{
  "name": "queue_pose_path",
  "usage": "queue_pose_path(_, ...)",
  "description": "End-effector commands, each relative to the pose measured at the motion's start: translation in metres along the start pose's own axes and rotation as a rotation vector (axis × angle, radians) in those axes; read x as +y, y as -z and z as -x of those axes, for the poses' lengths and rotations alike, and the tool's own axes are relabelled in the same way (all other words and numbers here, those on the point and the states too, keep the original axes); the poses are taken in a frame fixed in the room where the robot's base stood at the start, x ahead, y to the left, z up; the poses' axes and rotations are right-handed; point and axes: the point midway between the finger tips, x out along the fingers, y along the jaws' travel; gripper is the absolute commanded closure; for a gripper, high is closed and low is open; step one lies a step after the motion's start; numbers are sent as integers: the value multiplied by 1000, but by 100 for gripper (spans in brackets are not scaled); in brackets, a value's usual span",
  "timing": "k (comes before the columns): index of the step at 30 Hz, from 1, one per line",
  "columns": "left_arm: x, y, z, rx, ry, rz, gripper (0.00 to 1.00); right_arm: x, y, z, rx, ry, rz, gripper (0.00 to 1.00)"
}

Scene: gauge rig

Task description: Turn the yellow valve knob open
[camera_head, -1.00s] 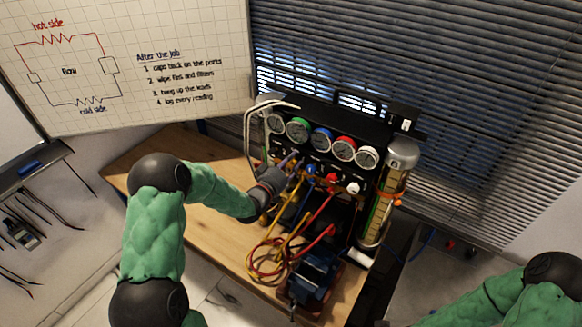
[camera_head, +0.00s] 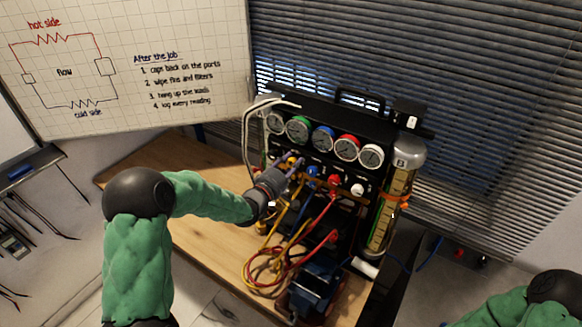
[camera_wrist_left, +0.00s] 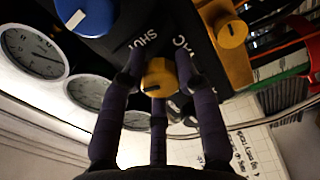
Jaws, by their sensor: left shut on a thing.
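The yellow valve knob (camera_wrist_left: 160,74) shows in the left wrist view with a dark mark on its rim, beside the printed word SHUT. The fingers of my left gripper (camera_wrist_left: 160,82) are closed around it from several sides. In the head view my left gripper (camera_head: 293,166) reaches the front of the gauge rig (camera_head: 335,120) below the dials, and the yellow knob (camera_head: 291,160) is mostly hidden by the fingers. My right arm shows at the lower right of the head view; its gripper is out of frame.
A blue knob (camera_wrist_left: 85,16) and another yellow knob (camera_wrist_left: 231,32) sit close to the fingers. Yellow, red and blue hoses (camera_head: 262,262) hang and coil below the rig. A clear cylinder (camera_head: 388,205) stands at its right. The wooden bench (camera_head: 205,235) is bare at left.

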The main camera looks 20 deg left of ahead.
Motion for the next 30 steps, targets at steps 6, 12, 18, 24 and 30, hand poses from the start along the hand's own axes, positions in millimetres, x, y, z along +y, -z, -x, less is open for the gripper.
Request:
queue_pose_path(6,-1,0,0,1,0,156,100,2,0,-6,0,0,0,100)
queue_pose_path(12,-1,0,0,1,0,251,100,3,0,-8,0,0,0,100)
queue_pose_path(18,-1,0,0,1,1,298,100,3,0,-9,0,0,0,100)
queue_pose_path(24,-1,0,0,1,1,312,100,3,0,-9,0,0,0,100)
queue_pose_path(30,-1,0,0,1,1,312,100,3,0,-9,0,0,0,100)
